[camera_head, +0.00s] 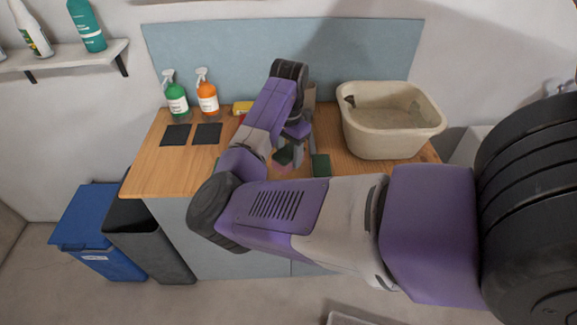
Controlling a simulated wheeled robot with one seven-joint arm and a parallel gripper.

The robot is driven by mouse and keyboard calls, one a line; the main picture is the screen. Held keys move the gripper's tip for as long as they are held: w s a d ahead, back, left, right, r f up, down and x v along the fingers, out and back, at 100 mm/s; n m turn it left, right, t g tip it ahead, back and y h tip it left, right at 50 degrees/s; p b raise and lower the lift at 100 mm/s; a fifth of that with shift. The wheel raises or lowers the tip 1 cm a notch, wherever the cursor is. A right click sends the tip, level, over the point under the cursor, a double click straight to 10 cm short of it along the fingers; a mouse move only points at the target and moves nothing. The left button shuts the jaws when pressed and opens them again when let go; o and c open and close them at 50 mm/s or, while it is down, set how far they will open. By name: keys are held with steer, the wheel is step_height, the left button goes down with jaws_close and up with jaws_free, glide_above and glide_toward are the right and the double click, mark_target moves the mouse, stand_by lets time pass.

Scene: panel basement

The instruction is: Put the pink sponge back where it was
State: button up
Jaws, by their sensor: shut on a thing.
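My gripper (290,154) points down over the front middle of the wooden counter, partly hidden behind my own arm. It is shut on the pink sponge (282,167), of which only a small pinkish patch shows low between the arm and the fingers. I cannot tell whether the sponge touches the counter. A dark green pad (320,165) lies just right of the gripper.
On the wooden counter (150,180), a green spray bottle (176,98), an orange spray bottle (207,97) and two dark squares (176,135) are at left. A yellow item (241,108) lies behind my arm. A beige basin (385,145) stands at right.

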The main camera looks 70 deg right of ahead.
mark_target(289, 175)
steer(key=shift+f+p, duration=0.35)
steer(key=shift+f, duration=2.6)
steer(key=o, duration=1.3)
